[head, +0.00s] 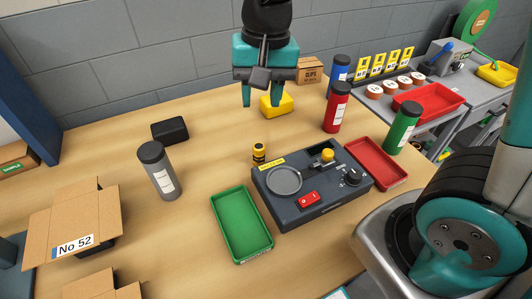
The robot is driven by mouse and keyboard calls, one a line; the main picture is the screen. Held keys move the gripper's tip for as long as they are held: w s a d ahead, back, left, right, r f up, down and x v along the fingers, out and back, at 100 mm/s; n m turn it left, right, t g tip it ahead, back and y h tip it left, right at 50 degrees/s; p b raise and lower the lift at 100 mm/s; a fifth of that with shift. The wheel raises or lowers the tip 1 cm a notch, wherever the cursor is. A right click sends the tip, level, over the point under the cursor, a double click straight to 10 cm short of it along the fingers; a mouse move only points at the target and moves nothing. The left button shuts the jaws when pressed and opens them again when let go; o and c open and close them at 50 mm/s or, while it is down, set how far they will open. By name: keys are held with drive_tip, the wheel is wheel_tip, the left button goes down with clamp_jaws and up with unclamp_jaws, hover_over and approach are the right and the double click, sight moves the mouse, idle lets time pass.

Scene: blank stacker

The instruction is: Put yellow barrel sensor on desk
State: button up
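A small yellow barrel with black bands (259,152) stands upright on the wooden desk (215,150), just behind the dark device. Another small yellow cylindrical piece (327,155) sits on top of the dark device (310,187); I cannot tell which of the two is the barrel sensor. My gripper (260,97) points down above the back of the desk, with its two teal fingers apart and nothing visible between them. A yellow block (279,105) shows behind and beside the right finger.
A green tray (242,222) lies left of the device and a red tray (372,163) right of it. A grey canister (158,172), a red canister (336,107) and a green canister (402,127) stand around. An open carton (70,215) is at left.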

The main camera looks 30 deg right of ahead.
sight(259, 145)
drive_tip(key=w+f+m, duration=0.1)
drive_tip(key=f, duration=0.3)
drive_tip(key=w+d+f+m, duration=0.1)
drive_tip(key=f, duration=0.4)
drive_tip(key=w+f+m+h, duration=0.1)
drive_tip(key=w+f, duration=0.1)
drive_tip(key=f, duration=0.2)
drive_tip(key=shift+d+f+m+p, duration=0.15)
drive_tip(key=shift+m+p, duration=0.15)
drive_tip(key=shift+p, duration=0.1)
drive_tip(key=shift+w+f+p, duration=0.15)
drive_tip(key=shift+f+p, duration=0.45)
drive_tip(key=shift+f, duration=2.45)
drive_tip(key=shift+c, duration=0.3)
drive_tip(key=c, duration=0.6)
drive_tip(key=shift+r, duration=0.1)
